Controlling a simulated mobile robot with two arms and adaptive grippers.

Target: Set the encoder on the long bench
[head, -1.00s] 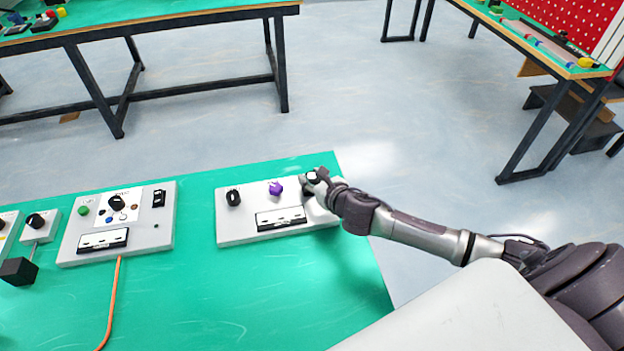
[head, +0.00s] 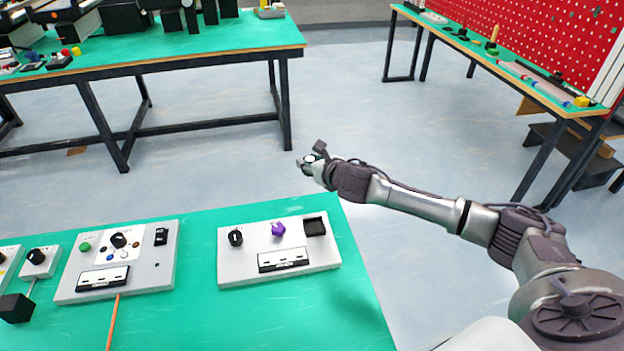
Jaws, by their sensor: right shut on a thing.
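My right gripper (head: 308,163) is raised over the floor gap beyond the near green table. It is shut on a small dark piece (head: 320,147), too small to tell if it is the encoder. Below it, a grey panel (head: 228,268) lies on the near table, with a black knob (head: 236,238), a purple knob (head: 278,230) and a dark square spot (head: 315,226). A green-topped bench (head: 215,40) stands at the back left and another (head: 440,32) at the right; I cannot tell which is the long one. My left gripper is not in view.
Another grey panel (head: 150,275) and small boxes lie on the near table (head: 210,325), with an orange cable (head: 112,320). The back bench carries dark equipment and small parts. The right bench has several small items before a red pegboard (head: 560,50). Open floor lies between.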

